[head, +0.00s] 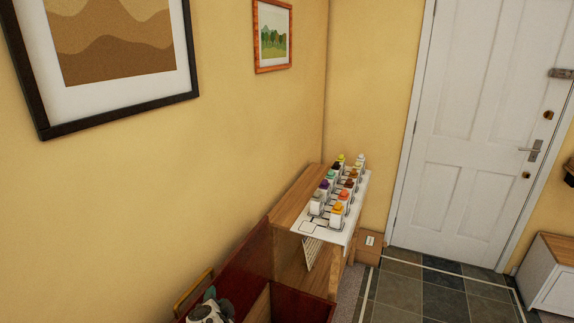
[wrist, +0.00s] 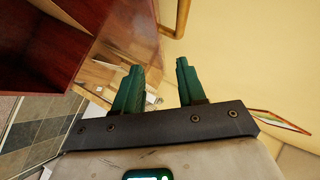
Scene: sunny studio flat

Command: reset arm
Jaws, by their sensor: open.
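My gripper (wrist: 158,72) shows in the wrist view with its two green fingers apart and nothing between them. It points toward the yellow wall, beside a dark red wooden piece of furniture (wrist: 50,40).
A wooden shelf unit (head: 296,195) against the wall bears a white rack (head: 312,226) with several small bottles with coloured caps. A cardboard box (head: 369,248), white door (head: 475,130) and clear tiled floor (head: 430,287) lie beyond.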

